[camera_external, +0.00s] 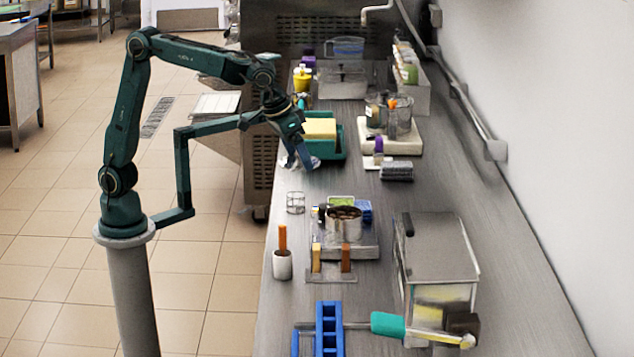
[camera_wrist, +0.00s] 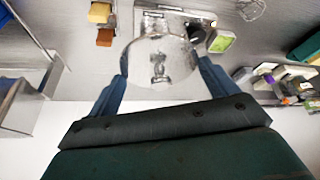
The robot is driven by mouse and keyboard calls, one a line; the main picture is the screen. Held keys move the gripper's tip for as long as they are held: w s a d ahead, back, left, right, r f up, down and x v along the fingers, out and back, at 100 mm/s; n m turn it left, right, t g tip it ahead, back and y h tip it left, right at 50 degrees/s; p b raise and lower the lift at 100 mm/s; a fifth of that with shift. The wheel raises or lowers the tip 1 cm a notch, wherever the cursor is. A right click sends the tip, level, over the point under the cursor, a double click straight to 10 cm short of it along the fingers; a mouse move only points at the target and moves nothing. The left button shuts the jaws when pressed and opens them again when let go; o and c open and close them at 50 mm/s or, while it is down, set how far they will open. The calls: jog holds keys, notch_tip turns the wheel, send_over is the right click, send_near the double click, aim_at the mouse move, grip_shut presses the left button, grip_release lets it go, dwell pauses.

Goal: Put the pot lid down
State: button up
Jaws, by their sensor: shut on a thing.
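The pot lid (camera_wrist: 158,62) is a round, shiny, pale disc with a small knob-like shape at its middle, seen in the wrist view. My gripper (camera_wrist: 161,84) is shut on it, with one blue finger at each side. In the external view my gripper (camera_external: 298,152) points down just in front of the green tray, and only a sliver of the lid (camera_external: 312,162) shows there. The metal pot (camera_external: 343,225) stands uncovered on a small platform (camera_external: 360,247) nearer the camera, with dark contents. In the wrist view the lid hides what lies directly behind it.
A green tray with a yellow sponge (camera_external: 320,128) stands beside my gripper. A steel bin (camera_external: 440,262) is to the right. Bare counter (camera_external: 338,183) lies between tray and pot.

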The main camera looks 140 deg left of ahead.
aim_at(282, 162)
jog(key=shift+s+d+f, duration=0.55)
jog(key=shift+d+f, duration=0.05)
jog(key=shift+d, duration=0.15)
jog(key=shift+s+d+f, duration=0.5)
jog(key=shift+d+f, duration=0.05)
jog(key=shift+d, duration=0.15)
jog(key=shift+f, duration=10)
jog(key=shift+f, duration=0.15)
jog(key=o, duration=0.8)
jog(key=shift+o, duration=0.2)
jog(key=v, duration=1.2)
jog(key=shift+s+d+r, duration=0.1)
jog(key=shift+d+r, duration=0.05)
jog(key=shift+r, duration=0.05)
